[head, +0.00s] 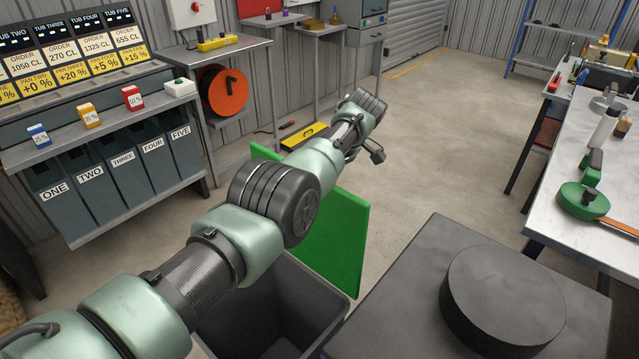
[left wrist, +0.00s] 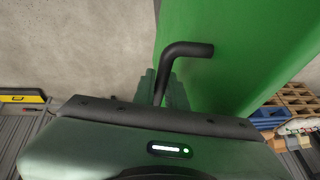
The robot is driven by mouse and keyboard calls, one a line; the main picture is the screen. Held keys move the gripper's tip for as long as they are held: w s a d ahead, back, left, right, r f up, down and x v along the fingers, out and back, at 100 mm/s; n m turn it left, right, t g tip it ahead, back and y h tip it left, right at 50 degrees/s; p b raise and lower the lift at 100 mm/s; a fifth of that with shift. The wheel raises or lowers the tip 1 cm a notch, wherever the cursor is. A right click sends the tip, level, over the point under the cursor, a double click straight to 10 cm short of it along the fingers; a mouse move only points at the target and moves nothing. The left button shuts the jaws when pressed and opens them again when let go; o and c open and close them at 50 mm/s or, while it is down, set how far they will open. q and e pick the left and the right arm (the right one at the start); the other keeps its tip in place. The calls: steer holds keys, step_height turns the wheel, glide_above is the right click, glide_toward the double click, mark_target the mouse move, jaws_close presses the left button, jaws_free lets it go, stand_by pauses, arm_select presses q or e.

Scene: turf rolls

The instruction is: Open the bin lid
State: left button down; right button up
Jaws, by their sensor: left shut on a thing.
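The dark grey bin (head: 330,297) stands at the lower middle of the head view, with its mouth open and its inside dark. Its green lid (head: 340,245) stands steeply raised at the bin's far side, partly hidden by my left arm. In the left wrist view the lid (left wrist: 235,75) fills the upper right, with a black bent handle (left wrist: 188,50) on it. My left gripper (left wrist: 165,95) is shut on the handle; its fingertips are partly hidden by the wrist housing. In the head view the left gripper (head: 368,145) is beside the lid's upper edge. My right gripper is not in view.
A shelf with dark tubs (head: 125,158) stands at the left, below order signs. A white-topped workbench (head: 560,225) with tools is at the right. A black round block (head: 500,300) is at the lower right. The floor (head: 440,160) beyond the lid is mostly clear.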

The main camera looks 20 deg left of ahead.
arm_select(q)
steer(key=c, duration=1.5)
jaws_free()
steer(key=shift+a+r, duration=0.1)
steer(key=shift+a, duration=0.05)
steer(key=shift+o, duration=0.2)
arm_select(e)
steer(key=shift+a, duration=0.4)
